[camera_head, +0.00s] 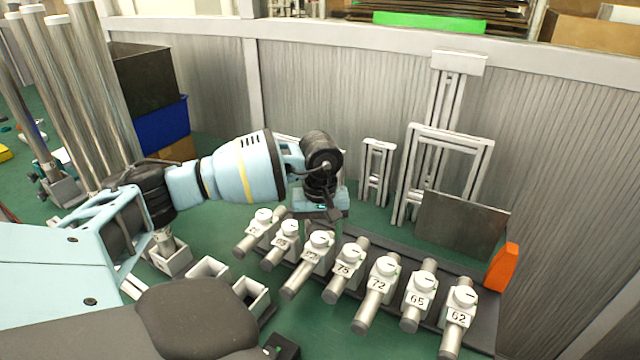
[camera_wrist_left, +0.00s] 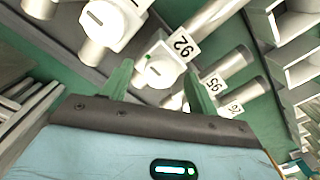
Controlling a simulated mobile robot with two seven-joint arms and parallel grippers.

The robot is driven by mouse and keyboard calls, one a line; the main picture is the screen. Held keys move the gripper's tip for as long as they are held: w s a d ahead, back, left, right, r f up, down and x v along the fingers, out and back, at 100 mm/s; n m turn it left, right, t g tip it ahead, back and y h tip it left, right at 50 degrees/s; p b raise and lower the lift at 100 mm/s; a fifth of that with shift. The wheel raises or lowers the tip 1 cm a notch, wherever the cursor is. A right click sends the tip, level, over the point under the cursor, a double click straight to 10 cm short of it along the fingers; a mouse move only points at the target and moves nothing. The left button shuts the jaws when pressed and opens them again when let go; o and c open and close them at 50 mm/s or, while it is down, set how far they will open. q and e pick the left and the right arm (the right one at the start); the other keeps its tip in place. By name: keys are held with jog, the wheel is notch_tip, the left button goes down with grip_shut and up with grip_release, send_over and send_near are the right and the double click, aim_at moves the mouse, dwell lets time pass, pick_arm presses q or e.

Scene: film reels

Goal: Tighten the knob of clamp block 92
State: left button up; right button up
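Clamp block 92 (camera_wrist_left: 187,47) is a white block on a grey rod with a round white knob (camera_wrist_left: 157,71) that carries a dark line mark. In the head view, the block (camera_head: 318,248) is third from the left in the row, its label hard to read there. My left gripper (camera_head: 324,214) points down at this block from behind. In the left wrist view, its two green fingers (camera_wrist_left: 160,86) are apart, one on each side of the knob. Whether they touch it cannot be told. My right gripper is not in view.
Neighbouring clamp blocks stand close on both sides, including block 75 (camera_head: 345,266) and block 95 (camera_wrist_left: 212,82). A dark plate (camera_head: 461,231), an orange block (camera_head: 503,267) and metal frames (camera_head: 443,132) stand behind the row. White open boxes (camera_head: 253,291) lie front left.

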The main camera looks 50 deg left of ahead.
aim_at(320, 237)
pick_arm(q)
notch_tip(320, 237, up, 8)
jog(key=shift+f, duration=0.1)
dwell(0.6)
dwell(0.5)
